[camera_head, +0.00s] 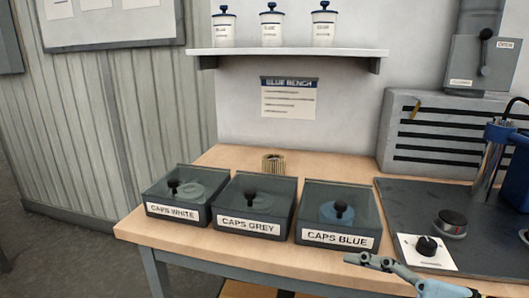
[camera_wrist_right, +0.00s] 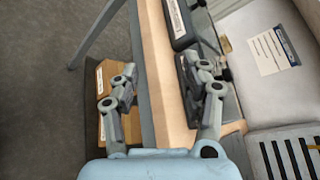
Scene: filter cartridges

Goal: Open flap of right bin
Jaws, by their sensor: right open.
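The right bin, labelled CAPS BLUE (camera_head: 308,228), is a dark box at the right end of the row of bins. Its clear, sloping flap (camera_head: 322,194) lies down over the top, with a black knob (camera_head: 340,206) and a round blue shape under it. My right gripper (camera_head: 368,261) is at the bin's front right, low near the bench edge, apart from the knob. In the right wrist view the gripper (camera_wrist_right: 164,88) is open with nothing between its fingers; dark bins show behind and above the right-hand finger. My left gripper is out of view.
The CAPS GREY bin (camera_head: 249,226) and CAPS WHITE bin (camera_head: 173,212) stand to the left. A pleated cartridge (camera_head: 273,164) stands behind them. A dark plate (camera_head: 465,265) with a knob panel (camera_head: 426,250) lies to the right. A shelf (camera_head: 290,54) with canisters hangs above.

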